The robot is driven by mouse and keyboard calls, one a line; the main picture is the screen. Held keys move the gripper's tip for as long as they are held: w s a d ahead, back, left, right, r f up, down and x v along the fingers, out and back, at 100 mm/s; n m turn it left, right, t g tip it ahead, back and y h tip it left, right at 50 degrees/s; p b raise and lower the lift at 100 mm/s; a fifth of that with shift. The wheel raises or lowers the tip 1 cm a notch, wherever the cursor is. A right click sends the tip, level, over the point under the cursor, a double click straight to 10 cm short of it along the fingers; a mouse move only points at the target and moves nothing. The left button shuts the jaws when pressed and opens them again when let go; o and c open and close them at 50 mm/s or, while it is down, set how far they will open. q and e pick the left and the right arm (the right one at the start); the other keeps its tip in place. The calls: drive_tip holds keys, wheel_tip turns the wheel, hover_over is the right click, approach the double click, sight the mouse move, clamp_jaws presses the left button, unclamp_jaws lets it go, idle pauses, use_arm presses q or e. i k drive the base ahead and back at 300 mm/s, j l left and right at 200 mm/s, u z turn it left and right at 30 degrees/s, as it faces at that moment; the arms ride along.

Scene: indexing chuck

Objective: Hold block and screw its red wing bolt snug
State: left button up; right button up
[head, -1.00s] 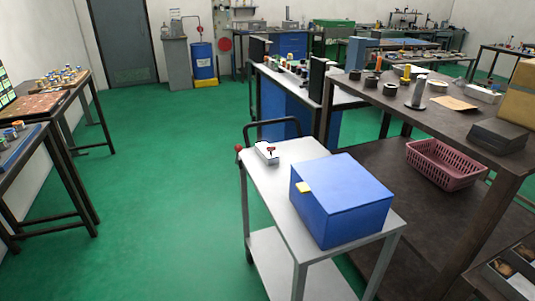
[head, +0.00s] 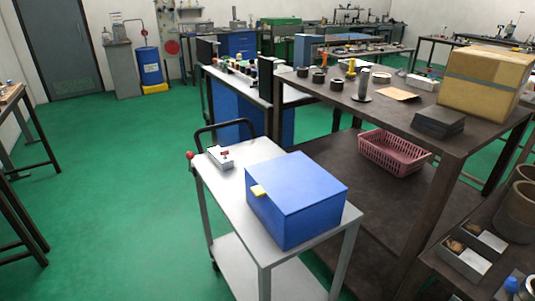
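Neither of my grippers shows in the head view.
A blue box (head: 295,205) with a yellow latch stands on the cart (head: 220,188), right of the block. A dark workbench (head: 400,112) with a cardboard box (head: 485,82) and a pink basket (head: 392,152) beneath is to the right. Green floor (head: 110,190) is open to the left.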

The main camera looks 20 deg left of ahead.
sight(224, 153)
drive_tip(key=i+j+z, duration=0.2)
drive_tip(key=j+z, duration=0.15)
drive_tip(key=j, duration=0.15)
drive_tip(key=i+j+z, duration=0.1)
drive_tip(key=j+z, duration=0.3)
drive_tip(key=j, duration=0.15)
drive_tip(key=j+z, duration=0.35)
drive_tip(key=j, duration=0.25)
drive_tip(key=i, duration=0.05)
